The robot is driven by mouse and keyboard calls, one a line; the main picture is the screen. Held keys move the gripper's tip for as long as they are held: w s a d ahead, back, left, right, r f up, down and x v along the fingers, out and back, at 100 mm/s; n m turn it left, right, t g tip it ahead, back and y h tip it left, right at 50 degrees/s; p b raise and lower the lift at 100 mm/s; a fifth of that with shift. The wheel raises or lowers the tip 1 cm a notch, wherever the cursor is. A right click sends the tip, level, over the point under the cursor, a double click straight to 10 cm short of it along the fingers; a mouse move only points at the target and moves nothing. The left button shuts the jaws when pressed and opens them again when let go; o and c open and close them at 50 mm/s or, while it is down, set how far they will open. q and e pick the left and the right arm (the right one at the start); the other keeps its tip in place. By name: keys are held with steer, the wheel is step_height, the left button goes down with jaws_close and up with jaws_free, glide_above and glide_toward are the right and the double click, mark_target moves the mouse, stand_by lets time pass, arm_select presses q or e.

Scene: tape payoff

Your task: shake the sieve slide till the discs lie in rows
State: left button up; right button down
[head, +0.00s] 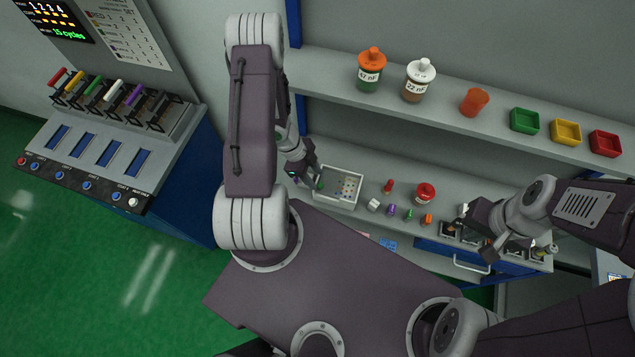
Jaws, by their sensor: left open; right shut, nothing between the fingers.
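A shallow white tray (356,204) stands on the bench, with small pale and dark discs in its right part. I take it to hold the sieve slide, but cannot make out the slide's edges. The discs look scattered, too small to tell if they form rows. My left gripper (314,183) is open at the tray's left end, by a small green piece; whether it touches is unclear. My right gripper (460,221) is shut and empty, over the right part of the bench near some small dark square holders (448,229).
Several small coloured pieces, a red one (389,185) among them, and a red-lidded jar (425,194) stand right of the tray. The shelf above carries bottles (370,71) and coloured bins (524,121). A lever console (110,140) stands at the left.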

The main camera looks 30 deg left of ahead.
mark_target(319, 185)
arm_select(q)
steer(key=x, duration=0.3)
steer(key=shift+d+f, duration=0.1)
steer(key=shift+d, duration=0.2)
steer(key=shift+w+a+f, duration=0.15)
steer(key=shift+a+f, duration=0.45)
steer(key=shift+f, duration=0.1)
steer(key=shift+d+r, duration=0.1)
steer(key=shift+d, duration=0.25)
steer(key=shift+c, duration=1.2)
steer(key=shift+d+r, duration=0.1)
steer(key=shift+d, duration=0.05)
steer(key=c, duration=0.5)
jaws_close()
arm_select(e)
steer(key=shift+a+f, duration=0.25)
steer(key=shift+f, duration=0.15)
steer(key=shift+d, duration=0.1)
